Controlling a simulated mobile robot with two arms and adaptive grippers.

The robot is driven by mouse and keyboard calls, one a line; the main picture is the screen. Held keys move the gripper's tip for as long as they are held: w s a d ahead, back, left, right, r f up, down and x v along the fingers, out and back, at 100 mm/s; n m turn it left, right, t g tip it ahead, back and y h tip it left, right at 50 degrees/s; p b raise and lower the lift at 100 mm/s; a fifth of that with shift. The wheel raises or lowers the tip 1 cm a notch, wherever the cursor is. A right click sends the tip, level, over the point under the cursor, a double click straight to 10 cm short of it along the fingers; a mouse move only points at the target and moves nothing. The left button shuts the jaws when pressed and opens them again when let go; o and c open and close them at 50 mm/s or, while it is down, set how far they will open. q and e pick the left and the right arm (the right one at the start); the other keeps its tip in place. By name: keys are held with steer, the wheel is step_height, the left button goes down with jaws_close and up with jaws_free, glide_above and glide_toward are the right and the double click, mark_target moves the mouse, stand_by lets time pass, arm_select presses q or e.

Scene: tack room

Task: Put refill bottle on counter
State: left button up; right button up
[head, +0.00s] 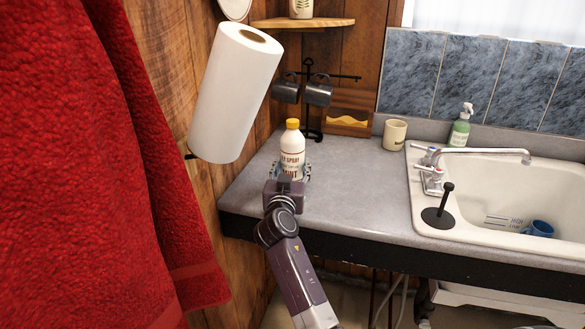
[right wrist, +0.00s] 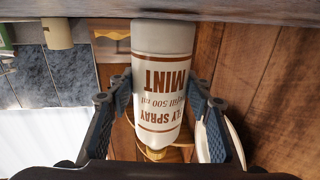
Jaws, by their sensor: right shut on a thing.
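The refill bottle (head: 292,150) is white with a yellow cap and brown "FLY SPRAY MINT" lettering. It stands upright at the left part of the grey counter (head: 345,190). My right gripper (head: 291,172) is shut around its lower body, one finger on each side. In the right wrist view the bottle (right wrist: 163,85) appears upside down between the two blue-padded fingers, its base at or very near the counter surface (right wrist: 230,10). I cannot tell whether the base touches. My left gripper is not in view.
A mug rack (head: 312,95) with dark mugs stands behind the bottle. A cream cup (head: 395,134), soap bottle (head: 461,127) and sink (head: 480,190) are to the right. A paper towel roll (head: 235,92) and red towel (head: 90,170) hang at left. Counter between bottle and sink is clear.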

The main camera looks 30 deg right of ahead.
steer(key=shift+f, duration=0.25)
steer(key=shift+f, duration=0.1)
steer(key=o, duration=1.7)
